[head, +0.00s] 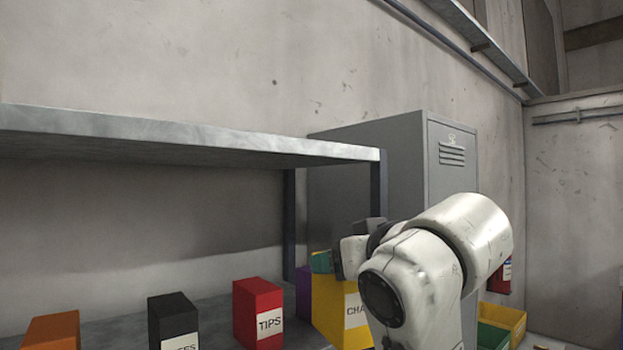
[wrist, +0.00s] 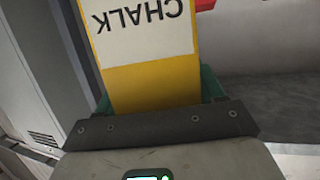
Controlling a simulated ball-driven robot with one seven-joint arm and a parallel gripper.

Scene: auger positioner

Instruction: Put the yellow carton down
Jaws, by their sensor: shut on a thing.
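The yellow carton (head: 328,308) with a white CHALK label is at the right end of the shelf in the head view, partly hidden by my arm. In the wrist view the yellow carton (wrist: 150,85) stretches away from my gripper (wrist: 158,92), its label upside down. The green fingers lie on either side of it, shut on it. In the head view my gripper (head: 322,262) shows only in part, at the carton's top.
On the lower shelf board (head: 217,318) stand a red TIPS carton (head: 258,312), a black carton (head: 173,320) and an orange carton (head: 52,332). A purple carton (head: 303,290) is partly hidden behind the yellow one. An upper board (head: 190,140) overhangs them. A grey locker (head: 400,160) stands at the right.

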